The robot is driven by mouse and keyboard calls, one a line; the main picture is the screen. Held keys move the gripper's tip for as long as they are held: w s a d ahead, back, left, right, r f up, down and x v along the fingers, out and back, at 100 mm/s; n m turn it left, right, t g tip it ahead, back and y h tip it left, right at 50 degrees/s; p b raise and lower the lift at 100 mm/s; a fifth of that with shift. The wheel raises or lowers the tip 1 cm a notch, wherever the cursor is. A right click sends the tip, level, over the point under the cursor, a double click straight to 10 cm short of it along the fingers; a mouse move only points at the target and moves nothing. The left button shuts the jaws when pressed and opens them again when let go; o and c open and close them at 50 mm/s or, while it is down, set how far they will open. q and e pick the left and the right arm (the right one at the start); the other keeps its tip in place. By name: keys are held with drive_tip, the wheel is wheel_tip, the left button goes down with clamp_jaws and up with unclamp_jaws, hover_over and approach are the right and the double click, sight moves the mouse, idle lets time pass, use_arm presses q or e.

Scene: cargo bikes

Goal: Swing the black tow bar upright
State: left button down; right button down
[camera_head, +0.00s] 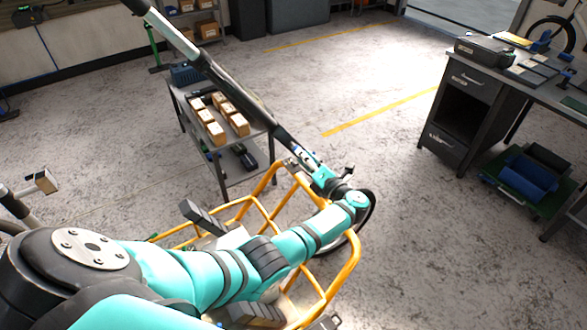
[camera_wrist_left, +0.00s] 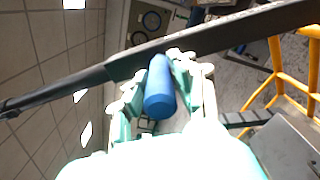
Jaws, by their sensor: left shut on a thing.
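The black tow bar (camera_head: 251,105) slants from the yellow cargo bike frame (camera_head: 352,255) to the upper left, with a pale section towards its far end. In the left wrist view the bar (camera_wrist_left: 225,35) crosses behind the fingertips. My left gripper (camera_head: 318,175) is at the bar's lower part, by the front of the frame. In the left wrist view my left gripper (camera_wrist_left: 160,88) is shut on a blue cylindrical handle (camera_wrist_left: 160,88) that stands out from the bar. The arm hides part of the bike. My right gripper does not show.
A grey cart (camera_head: 230,178) with several small cardboard boxes (camera_head: 214,133) stands behind the bar. A dark workbench (camera_head: 455,110) is at the right, with a green-and-blue item (camera_head: 530,175) below. The floor between cart and workbench is clear.

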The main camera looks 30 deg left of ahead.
use_arm(q)
drive_tip(key=shift+w+d+r, duration=0.25)
drive_tip(key=shift+w+r, duration=0.15)
drive_tip(key=shift+w, duration=0.2)
drive_tip(key=shift+w+d+r, duration=0.2)
drive_tip(key=shift+w+r, duration=0.2)
drive_tip(key=shift+w, duration=0.15)
drive_tip(key=c, duration=1.1)
unclamp_jaws()
drive_tip(key=shift+f, duration=0.1)
drive_tip(key=shift+s+d, duration=0.1)
drive_tip(key=shift+d, duration=0.05)
drive_tip(key=v, duration=1.1)
drive_tip(key=shift+s+d, duration=0.1)
drive_tip(key=shift+d, duration=0.3)
